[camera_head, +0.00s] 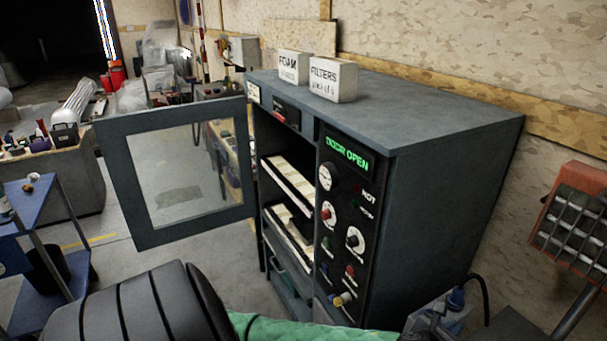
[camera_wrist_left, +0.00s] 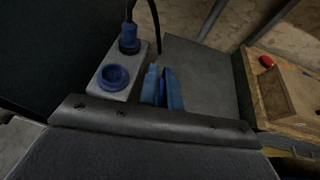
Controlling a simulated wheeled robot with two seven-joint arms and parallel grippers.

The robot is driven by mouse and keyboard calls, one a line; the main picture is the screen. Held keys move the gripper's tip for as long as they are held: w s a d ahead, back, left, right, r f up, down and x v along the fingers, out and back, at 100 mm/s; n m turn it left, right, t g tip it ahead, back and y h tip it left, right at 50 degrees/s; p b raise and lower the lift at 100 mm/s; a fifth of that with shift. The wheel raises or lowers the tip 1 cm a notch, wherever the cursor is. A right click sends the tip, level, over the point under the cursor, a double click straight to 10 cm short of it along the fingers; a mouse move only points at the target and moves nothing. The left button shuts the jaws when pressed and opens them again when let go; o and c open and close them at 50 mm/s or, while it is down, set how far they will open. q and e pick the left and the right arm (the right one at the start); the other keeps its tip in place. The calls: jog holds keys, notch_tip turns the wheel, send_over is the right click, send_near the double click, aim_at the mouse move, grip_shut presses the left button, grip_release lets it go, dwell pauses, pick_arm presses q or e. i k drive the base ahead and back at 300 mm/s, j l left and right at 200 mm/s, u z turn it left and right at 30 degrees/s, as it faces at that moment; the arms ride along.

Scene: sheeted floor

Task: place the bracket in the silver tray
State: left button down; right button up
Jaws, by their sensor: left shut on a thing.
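My left gripper (camera_wrist_left: 162,85) shows in the left wrist view as narrow blue parts beyond its dark body. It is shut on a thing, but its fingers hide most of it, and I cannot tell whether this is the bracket. It is beside a grey socket box (camera_wrist_left: 112,78) with blue sockets. In the head view the gripper itself is hard to make out at the lower right. I cannot make out a silver tray in either view. My right gripper is in neither view.
A dark cabinet (camera_head: 440,115) with a "DOOR OPEN" display (camera_head: 348,152) has its glass door (camera_head: 180,175) swung wide to the left. Its shelves hold pale-topped trays (camera_head: 290,185). FOAM (camera_head: 293,66) and FILTERS (camera_head: 333,80) boxes stand on top. A blue cart (camera_head: 65,215) is at left.

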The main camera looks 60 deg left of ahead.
aim_at(311, 230)
jog(key=u, duration=0.45)
jog(key=j+u, duration=0.1)
jog(key=u, duration=0.8)
jog(key=i+u, duration=0.1)
jog(key=u, duration=0.35)
jog(key=i+j+u, duration=0.15)
jog(key=u, duration=0.3)
jog(key=i+j+u, duration=0.1)
jog(key=u, duration=0.4)
jog(key=i+u, duration=0.3)
jog(key=u, duration=0.15)
jog(key=i+j+z, duration=0.2)
jog(key=i, duration=0.4)
jog(key=i+z, duration=0.15)
jog(key=z, duration=0.35)
jog(key=i+z, duration=0.1)
jog(key=z, duration=0.4)
jog(key=i+j+z, duration=0.15)
jog(key=z, duration=0.35)
